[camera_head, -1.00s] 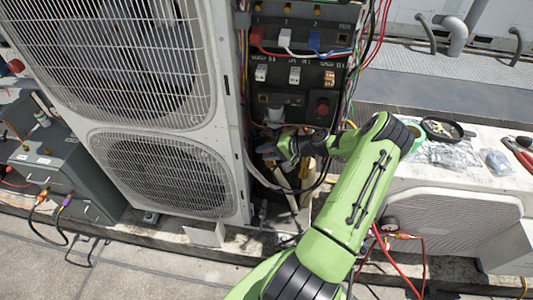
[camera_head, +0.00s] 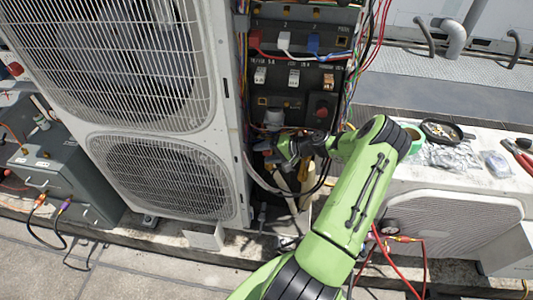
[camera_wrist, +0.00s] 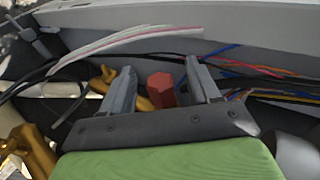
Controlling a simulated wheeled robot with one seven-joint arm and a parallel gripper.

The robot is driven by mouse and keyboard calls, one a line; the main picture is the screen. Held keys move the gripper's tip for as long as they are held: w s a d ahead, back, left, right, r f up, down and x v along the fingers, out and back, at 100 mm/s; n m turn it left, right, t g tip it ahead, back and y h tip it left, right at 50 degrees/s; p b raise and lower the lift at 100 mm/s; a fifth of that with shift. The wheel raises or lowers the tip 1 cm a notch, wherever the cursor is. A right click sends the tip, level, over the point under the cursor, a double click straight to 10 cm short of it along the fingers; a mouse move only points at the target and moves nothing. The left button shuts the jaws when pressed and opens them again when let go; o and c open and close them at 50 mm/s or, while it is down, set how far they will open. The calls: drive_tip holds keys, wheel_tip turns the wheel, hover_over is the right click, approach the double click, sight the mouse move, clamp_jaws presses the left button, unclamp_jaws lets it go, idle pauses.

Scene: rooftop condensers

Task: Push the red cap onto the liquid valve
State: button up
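The red cap (camera_wrist: 160,89) is a small hexagonal piece in the wrist view. It shows between the two grey fingers of my gripper (camera_wrist: 160,70), with a visible gap on each side. My gripper is open there and does not appear to touch it. Brass valve parts (camera_wrist: 106,76) show left of and behind the cap; one brass piece lies close beside it. I cannot tell whether the cap sits on the liquid valve. In the head view my gripper (camera_head: 287,150) is inside the lower part of the condenser's open service bay, where the cap is hidden.
Loose black, white and coloured wires (camera_wrist: 262,72) cross the bay around my fingers. The condenser's grille side (camera_head: 160,175) stands close on the left. An electrical panel (camera_head: 300,75) is above. Red hoses (camera_head: 385,262) hang at the lower right.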

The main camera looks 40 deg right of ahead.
drive_tip(key=p+v, duration=0.3)
drive_tip(key=v, duration=1.2)
drive_tip(key=shift+s+d+r, duration=0.2)
drive_tip(key=shift+s+r, duration=0.05)
drive_tip(key=shift+s, duration=0.1)
